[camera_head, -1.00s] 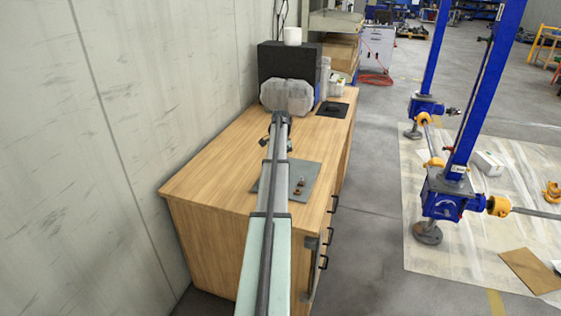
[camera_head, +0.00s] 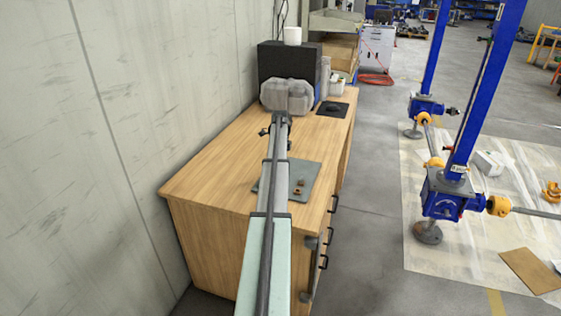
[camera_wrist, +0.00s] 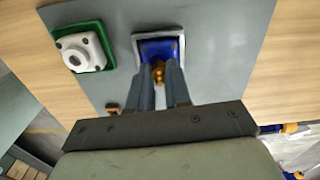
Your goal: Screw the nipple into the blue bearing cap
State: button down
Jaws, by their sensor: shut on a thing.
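In the wrist view, the blue bearing cap (camera_wrist: 152,46) sits in a pale square-rimmed holder (camera_wrist: 137,47) on a grey mat (camera_wrist: 225,60). My gripper (camera_wrist: 160,78) is shut on the small brass-coloured nipple (camera_wrist: 158,71). The nipple is at the near edge of the blue cap in the picture; I cannot tell whether it touches the cap. The fingers hide part of the nipple and the cap's near side. In the head view my arm hides the cap and the nipple.
A white bearing cap (camera_wrist: 75,52) sits in a green holder (camera_wrist: 107,62) to the left. A small copper-brown part (camera_wrist: 112,108) lies on the mat. The mat rests on a wooden bench (camera_head: 215,165) beside a wall. A black box (camera_head: 275,62) stands at the bench's back.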

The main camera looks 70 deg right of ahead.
jog(key=m, duration=0.6)
jog(key=shift+m, duration=0.4)
jog(key=c, duration=1.2)
grip_release()
jog(key=n, duration=0.5)
jog(key=shift+n, duration=0.4)
jog(key=n, duration=0.5)
jog(key=shift+n, duration=0.4)
jog(key=n, duration=0.5)
jog(key=shift+n, duration=0.4)
jog(key=n, duration=0.6)
jog(key=shift+n, duration=0.3)
